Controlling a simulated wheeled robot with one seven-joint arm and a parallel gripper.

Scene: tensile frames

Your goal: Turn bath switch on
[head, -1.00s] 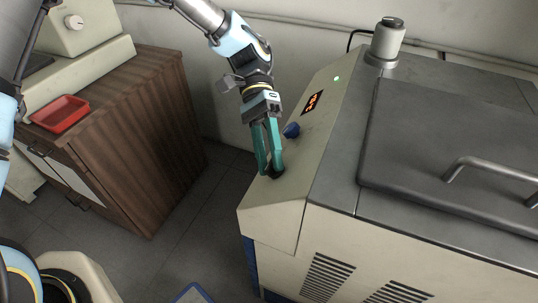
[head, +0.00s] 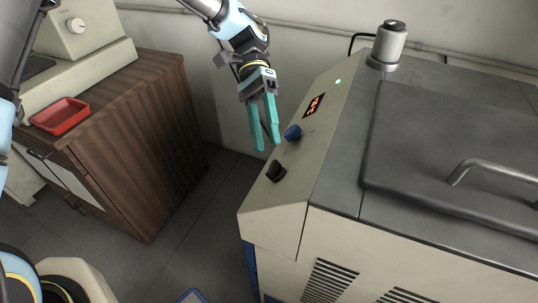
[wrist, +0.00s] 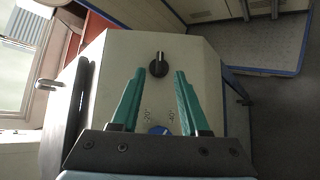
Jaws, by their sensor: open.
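The bath is a cream and grey machine with a sloped control panel (head: 325,127) on its left side. A black switch (head: 276,171) sits near the panel's front end; it also shows in the wrist view (wrist: 158,65), beyond my fingertips. A blue knob (head: 293,132) sits farther up the panel, and in the wrist view it is partly hidden behind my gripper's base (wrist: 158,130). My gripper (head: 267,147) is open and empty, its teal fingers beside the panel, apart from the switch. In the wrist view its two fingers (wrist: 160,72) point toward the switch, one on each side.
An orange display (head: 313,105) and a green light (head: 338,82) are on the panel. The bath's lid (head: 440,140) with a metal handle is closed at right. A wooden cabinet (head: 130,140) with a red tray (head: 61,116) stands at left.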

